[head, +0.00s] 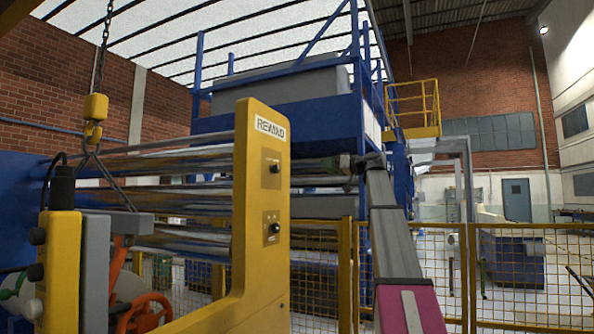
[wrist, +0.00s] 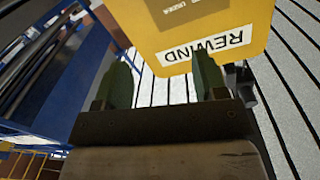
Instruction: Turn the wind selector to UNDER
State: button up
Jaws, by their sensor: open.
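The yellow machine frame (head: 262,215) with the REWIND label (head: 270,128) stands at the centre of the head view. Its face carries an upper black knob (head: 275,168) and a lower black knob (head: 275,228), each on a small plate. The plate lettering is too small to read there. In the wrist view, the REWIND label (wrist: 207,44) appears upside down, below a tan plate (wrist: 185,10) with white lettering cut off by the top edge. No knob shows there. My gripper (wrist: 164,78) is open and empty, its fingers apart and pointing toward the yellow panel.
Metal rollers (head: 185,200) run left from the frame. A yellow hoist hook (head: 95,110) hangs on a chain at left, near a yellow control box (head: 60,265). A yellow mesh fence (head: 510,255) stands behind my arm, with a blue structure (head: 320,120) beyond.

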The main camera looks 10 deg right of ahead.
jog(key=x, duration=1.3)
jog(key=shift+s+a+m, duration=0.15)
jog(key=shift+m, duration=0.25)
jog(key=shift+f, duration=0.1)
jog(key=c, duration=1.2)
jog(key=o, duration=1.2)
jog(key=shift+s+a, duration=0.1)
jog(key=shift+a, duration=0.05)
jog(key=w+d+v, duration=0.2)
jog(key=w+v, duration=0.1)
jog(key=v, duration=1.5)
jog(key=shift+d+t, duration=0.2)
jog(key=shift+t, duration=0.1)
jog(key=shift+s+a, duration=0.1)
jog(key=shift+s, duration=0.05)
